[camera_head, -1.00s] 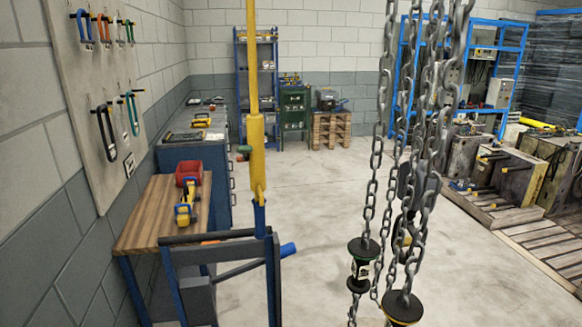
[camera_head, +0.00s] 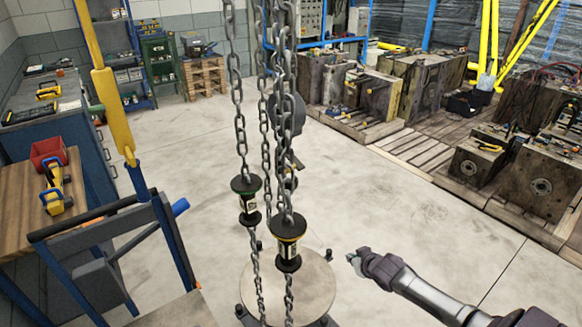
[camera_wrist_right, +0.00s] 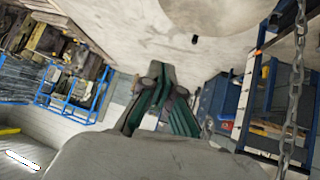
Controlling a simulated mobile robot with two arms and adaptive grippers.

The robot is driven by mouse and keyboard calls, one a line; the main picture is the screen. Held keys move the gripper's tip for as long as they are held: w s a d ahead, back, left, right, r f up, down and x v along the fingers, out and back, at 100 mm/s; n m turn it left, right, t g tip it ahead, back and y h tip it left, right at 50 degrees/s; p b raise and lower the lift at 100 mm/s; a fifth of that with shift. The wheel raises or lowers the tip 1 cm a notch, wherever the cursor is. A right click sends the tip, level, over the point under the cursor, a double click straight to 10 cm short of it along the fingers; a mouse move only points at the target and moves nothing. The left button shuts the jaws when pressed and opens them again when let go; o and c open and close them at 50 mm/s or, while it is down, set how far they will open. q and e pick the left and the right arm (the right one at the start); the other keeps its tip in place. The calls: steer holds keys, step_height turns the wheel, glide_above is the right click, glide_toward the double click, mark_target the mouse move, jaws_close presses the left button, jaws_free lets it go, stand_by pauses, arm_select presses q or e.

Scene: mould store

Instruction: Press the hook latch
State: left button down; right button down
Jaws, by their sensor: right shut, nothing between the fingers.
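Steel chains (camera_head: 264,90) hang down the middle of the head view. Behind them is a dark rounded block (camera_head: 287,115), with what looks like a hook (camera_head: 292,182) below it, partly covered by chain. I cannot make out the latch on it. My right gripper (camera_head: 350,258) is to the right of the chains, apart from them and low in the view. It is shut and empty. The right wrist view shows its fingers (camera_wrist_right: 162,72) with green inner parts, and a chain (camera_wrist_right: 297,70) off to the right. My left gripper is not in view.
Below is a round plate (camera_head: 305,285). A blue-grey frame (camera_head: 90,235) stands left. Mould blocks (camera_head: 540,185) stand right. Floor between is clear.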

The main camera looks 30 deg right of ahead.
steer(key=w+a+r+t+y, duration=0.15)
steer(key=w+r, duration=0.25)
steer(key=r, duration=0.7)
steer(key=w+a+r+t, duration=0.1)
steer(key=w+r+t, duration=0.15)
steer(key=r, duration=0.85)
steer(key=a+r+n+y, duration=0.2)
steer(key=a+r, duration=0.6)
steer(key=r, duration=0.5)
steer(key=shift+r, duration=0.15)
steer(key=shift+w, duration=0.15)
steer(key=p, duration=0.4)
glide_toward(291, 167)
steer(key=w+a+r, duration=0.2)
steer(key=w+r, duration=0.1)
steer(key=w, duration=0.2)
steer(key=f, duration=0.1)
steer(key=w+f, duration=0.1)
steer(key=f, duration=0.1)
steer(key=shift+w+a+f+p, duration=0.15)
steer(key=shift+w+f+p, duration=0.1)
steer(key=shift+f+p, duration=0.1)
steer(key=shift+w+f, duration=0.15)
steer(key=shift+f, duration=0.35)
